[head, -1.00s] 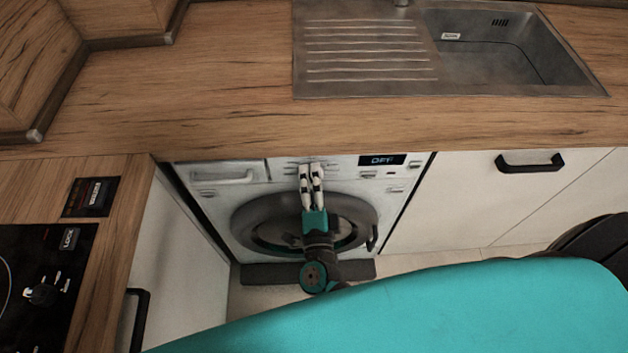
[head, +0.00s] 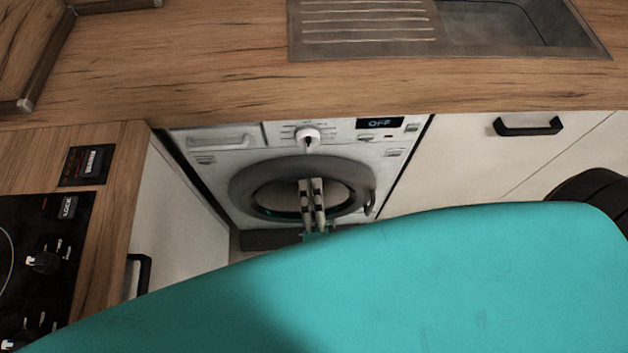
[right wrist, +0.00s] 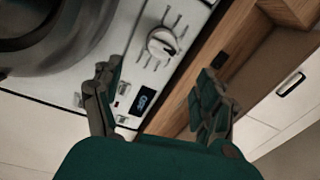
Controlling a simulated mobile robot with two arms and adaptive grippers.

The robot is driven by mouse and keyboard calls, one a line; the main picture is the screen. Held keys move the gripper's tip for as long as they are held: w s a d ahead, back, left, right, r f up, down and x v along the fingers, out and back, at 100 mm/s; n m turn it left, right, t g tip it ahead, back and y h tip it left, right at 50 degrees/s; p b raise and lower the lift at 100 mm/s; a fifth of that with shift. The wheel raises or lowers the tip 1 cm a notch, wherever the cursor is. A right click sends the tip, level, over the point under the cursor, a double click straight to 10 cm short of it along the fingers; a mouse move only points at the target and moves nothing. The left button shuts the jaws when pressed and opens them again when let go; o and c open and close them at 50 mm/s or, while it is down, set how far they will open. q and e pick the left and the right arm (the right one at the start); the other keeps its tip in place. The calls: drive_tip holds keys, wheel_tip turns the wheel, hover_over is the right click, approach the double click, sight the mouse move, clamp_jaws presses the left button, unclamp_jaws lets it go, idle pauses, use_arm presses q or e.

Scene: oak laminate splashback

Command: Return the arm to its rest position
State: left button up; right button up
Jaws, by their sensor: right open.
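My right gripper (head: 312,205) is open and empty in the head view, in front of the dark round door (head: 245,190) of the washing machine (head: 225,140). In the right wrist view its two fingers (right wrist: 158,100) stand well apart with nothing between them. The machine's white dial (head: 307,137) is in plain sight above the gripper and apart from it; it also shows in the right wrist view (right wrist: 163,43). The display (head: 380,123) reads OFF. Most of my right arm is hidden behind my teal body. My left gripper is not in view.
A wooden worktop (head: 220,80) with a metal sink (head: 360,25) runs above the machine. A black hob (head: 40,250) is at the left. Cabinets with black handles, such as the right-hand handle (head: 528,127), flank the machine.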

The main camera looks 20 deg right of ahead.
idle(0.5)
drive_tip(key=s+a+f+n+g+y, duration=0.1)
drive_tip(key=s+f+n+g+y, duration=0.2)
drive_tip(key=f, duration=0.5)
drive_tip(key=a+f+n+g+y, duration=0.1)
drive_tip(key=f+n+y, duration=0.1)
drive_tip(key=f+n, duration=0.5)
drive_tip(key=s+a+f+n+g+y, duration=0.1)
drive_tip(key=s+f+n+g+y, duration=0.15)
drive_tip(key=f, duration=0.55)
drive_tip(key=s+d+f+n+g+h, duration=0.1)
drive_tip(key=s+d+f+n+g, duration=0.3)
drive_tip(key=s+d+f, duration=0.4)
drive_tip(key=s+d+f+n+g+h, duration=0.1)
drive_tip(key=s+d+f+n+g, duration=0.4)
drive_tip(key=s+d+f, duration=0.3)
drive_tip(key=s+f+g, duration=0.1)
drive_tip(key=s+f, duration=0.2)
drive_tip(key=s, duration=0.1)
drive_tip(key=shift+s+g+h, duration=0.15)
drive_tip(key=shift+g+h, duration=0.2)
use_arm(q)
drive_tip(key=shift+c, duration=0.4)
use_arm(e)
drive_tip(key=shift+a, duration=0.1)
